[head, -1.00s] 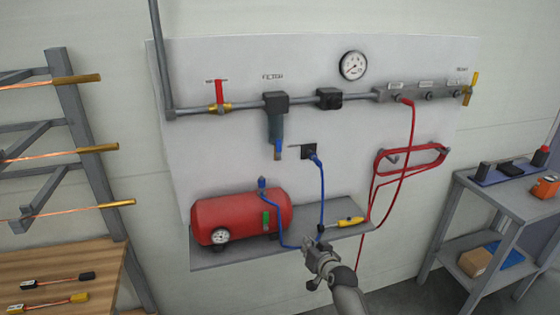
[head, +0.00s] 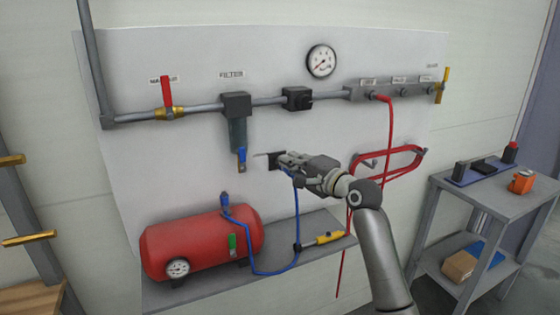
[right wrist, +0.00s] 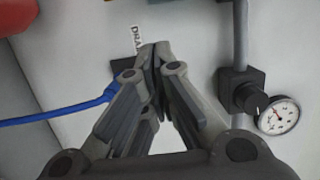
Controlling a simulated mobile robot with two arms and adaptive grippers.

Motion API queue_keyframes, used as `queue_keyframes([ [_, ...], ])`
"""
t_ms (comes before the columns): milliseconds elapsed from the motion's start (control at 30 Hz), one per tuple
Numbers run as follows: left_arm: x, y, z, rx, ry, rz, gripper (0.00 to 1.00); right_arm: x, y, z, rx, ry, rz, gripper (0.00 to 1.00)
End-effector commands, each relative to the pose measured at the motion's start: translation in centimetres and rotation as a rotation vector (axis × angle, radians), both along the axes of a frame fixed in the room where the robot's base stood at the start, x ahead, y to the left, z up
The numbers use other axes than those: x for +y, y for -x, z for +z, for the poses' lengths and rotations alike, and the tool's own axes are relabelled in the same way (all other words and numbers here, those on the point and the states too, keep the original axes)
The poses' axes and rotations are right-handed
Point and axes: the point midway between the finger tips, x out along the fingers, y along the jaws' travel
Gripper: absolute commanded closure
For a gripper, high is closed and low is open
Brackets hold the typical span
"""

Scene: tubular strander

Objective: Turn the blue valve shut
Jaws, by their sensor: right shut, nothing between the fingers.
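A blue valve lever (head: 242,155) hangs at the bottom of the dark filter bowl (head: 238,130) on the wall panel, with a small brass part at its lower end. It points downward. My right gripper (head: 284,160) is to the right of this lever and apart from it, with its fingers pointing left in the head view. Its fingers are shut and empty; the right wrist view shows the fingertips (right wrist: 155,52) together. They overlap a black wall plate (head: 273,160) in the picture; whether they touch it I cannot tell. My left gripper is not in view.
A red-handled valve (head: 166,95) is on the pipe at left. A red tank (head: 200,245) and yellow tool (head: 328,237) sit on the shelf below. A blue hose (head: 297,215) hangs below my gripper. Red hose coils (head: 395,160) hang to the right.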

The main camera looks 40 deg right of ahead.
Motion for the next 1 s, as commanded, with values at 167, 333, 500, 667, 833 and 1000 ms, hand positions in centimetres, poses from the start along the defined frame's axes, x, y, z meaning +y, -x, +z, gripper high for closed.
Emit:
queue_keyframes([
  [167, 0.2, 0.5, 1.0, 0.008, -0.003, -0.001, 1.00, 0.0, -3.4, 0.3, 0.000, -0.002, 0.000, 1.00],
  [333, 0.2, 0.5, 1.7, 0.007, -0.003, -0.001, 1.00, 0.0, -6.4, 0.2, -0.001, -0.002, 0.000, 1.00],
  [500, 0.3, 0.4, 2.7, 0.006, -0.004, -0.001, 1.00, 1.4, -8.2, 0.2, 0.001, -0.001, 0.003, 1.00],
  [667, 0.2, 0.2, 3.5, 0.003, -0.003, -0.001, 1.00, 3.2, -8.6, 0.0, 0.000, 0.000, 0.000, 1.00],
  [833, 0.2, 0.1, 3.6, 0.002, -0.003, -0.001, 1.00, 3.9, -8.8, -0.2, 0.000, 0.002, -0.001, 1.00],
  [1000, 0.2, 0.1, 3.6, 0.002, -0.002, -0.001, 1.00, 4.0, -8.8, -0.3, 0.000, 0.002, -0.001, 1.00],
])
